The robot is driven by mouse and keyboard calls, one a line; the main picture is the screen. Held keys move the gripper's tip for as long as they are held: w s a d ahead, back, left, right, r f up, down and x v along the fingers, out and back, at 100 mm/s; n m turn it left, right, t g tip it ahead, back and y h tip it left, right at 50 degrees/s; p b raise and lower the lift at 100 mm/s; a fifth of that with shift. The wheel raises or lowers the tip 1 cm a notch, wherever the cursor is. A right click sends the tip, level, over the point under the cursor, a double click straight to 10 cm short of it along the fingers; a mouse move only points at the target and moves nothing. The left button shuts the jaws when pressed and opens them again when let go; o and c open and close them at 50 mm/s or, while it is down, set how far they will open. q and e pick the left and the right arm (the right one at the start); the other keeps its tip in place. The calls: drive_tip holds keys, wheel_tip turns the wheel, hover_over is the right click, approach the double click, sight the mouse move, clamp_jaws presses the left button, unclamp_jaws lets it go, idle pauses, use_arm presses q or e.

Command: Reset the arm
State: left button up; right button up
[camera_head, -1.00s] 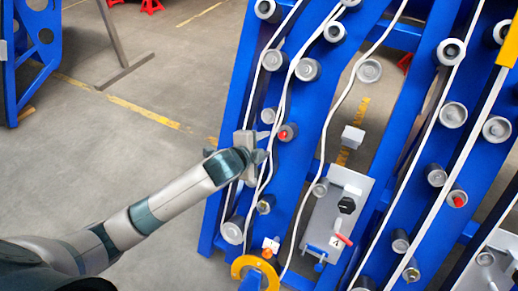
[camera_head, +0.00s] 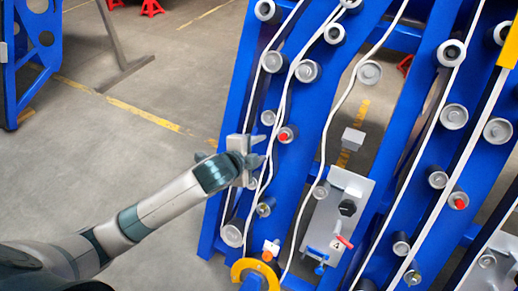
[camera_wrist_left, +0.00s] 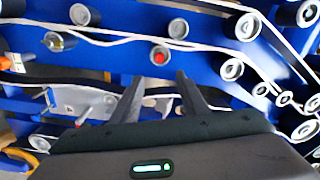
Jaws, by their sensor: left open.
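My left arm comes in from the lower left in the head view. Its gripper (camera_head: 258,152) is in front of the left part of the blue chassis (camera_head: 335,75), close to a knob with a red centre (camera_head: 287,134). In the left wrist view the two dark fingers (camera_wrist_left: 158,85) are spread apart with nothing between them. The red-centred knob (camera_wrist_left: 160,55) shows just beyond them, and a white cable passes behind the fingertips. I cannot tell whether a finger touches the chassis. My right gripper is not in view.
Grey rollers and white cables run along the chassis beams. A grey panel (camera_head: 338,215) with a black knob and red lever sits right of the gripper. A yellow ring (camera_head: 255,266) is below. Open grey floor (camera_head: 120,150) lies to the left.

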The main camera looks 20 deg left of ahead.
use_arm(q)
drive_tip(key=shift+f, duration=0.1)
idle(0.6)
drive_tip(key=s+a+f+n+g+y, duration=0.1)
drive_tip(key=s+a+f+n, duration=0.1)
drive_tip(key=f, duration=0.9)
drive_tip(key=s+a+f+n+g+b, duration=0.1)
drive_tip(key=s+a+f+n+g, duration=0.15)
drive_tip(key=f, duration=0.85)
drive_tip(key=s+a+f+n+y, duration=0.1)
drive_tip(key=a+f+n, duration=0.15)
drive_tip(key=f, duration=0.85)
drive_tip(key=s+a+f+n+g, duration=0.3)
drive_tip(key=s+f, duration=1.1)
drive_tip(key=f, duration=0.2)
drive_tip(key=s+f+n+g, duration=0.1)
drive_tip(key=s+f, duration=0.4)
drive_tip(key=s, duration=0.7)
drive_tip(key=s+d+f+n+g+b, duration=0.1)
drive_tip(key=s+f, duration=0.4)
drive_tip(key=s, duration=0.7)
drive_tip(key=s+d+f+n+g, duration=0.1)
drive_tip(key=s+f, duration=0.4)
drive_tip(key=s, duration=0.7)
drive_tip(key=shift+s+d+n+g, duration=0.15)
drive_tip(key=shift+d+n+g, duration=0.1)
drive_tip(key=shift+n+g, duration=0.45)
